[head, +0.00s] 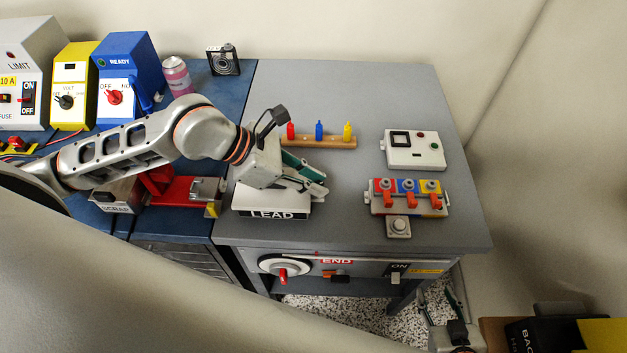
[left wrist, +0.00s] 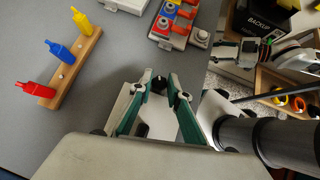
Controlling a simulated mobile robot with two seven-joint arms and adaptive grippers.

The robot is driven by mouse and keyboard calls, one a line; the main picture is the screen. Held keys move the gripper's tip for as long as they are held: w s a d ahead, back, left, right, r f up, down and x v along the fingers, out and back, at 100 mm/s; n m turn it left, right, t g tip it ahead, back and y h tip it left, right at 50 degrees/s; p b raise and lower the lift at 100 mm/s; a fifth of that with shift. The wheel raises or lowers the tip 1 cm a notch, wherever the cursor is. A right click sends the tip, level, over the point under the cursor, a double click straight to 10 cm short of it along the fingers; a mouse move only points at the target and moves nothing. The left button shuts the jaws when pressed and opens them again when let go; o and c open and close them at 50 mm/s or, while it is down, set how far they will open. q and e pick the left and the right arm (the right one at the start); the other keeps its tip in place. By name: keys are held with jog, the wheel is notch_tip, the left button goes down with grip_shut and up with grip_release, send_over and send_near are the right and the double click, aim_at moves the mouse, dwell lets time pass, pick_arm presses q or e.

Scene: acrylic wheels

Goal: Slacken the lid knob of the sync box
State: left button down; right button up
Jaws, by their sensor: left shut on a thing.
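A white box (head: 268,208) labelled LEAD stands at the front left of the grey table; no label reading "sync" is legible. My left gripper (head: 318,188) reaches over this box, its green fingers by the box's right end. In the left wrist view, its fingertips (left wrist: 160,80) close around a small dark knob-like piece (left wrist: 158,87), with the white box top (left wrist: 158,122) showing between the fingers. The fingers hide most of that piece in the head view. My right gripper (head: 438,298) is low beyond the table's front edge, its fingers apart and empty.
A wooden rack (head: 325,142) with red, blue and yellow bottles stands behind the box. A white button box (head: 413,149) and a colored clamp block (head: 405,197) stand to the right. The table's front panel has a dial (head: 283,267). Grey tabletop between them is clear.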

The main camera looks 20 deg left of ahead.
pick_arm(q)
jog(key=shift+n+t+y+b, duration=0.4)
jog(key=shift+n+t, duration=0.2)
jog(key=shift+n, duration=0.4)
jog(key=c, duration=2.2)
grip_release()
notch_tip(320, 180, up, 10)
jog(key=shift+s, duration=0.1)
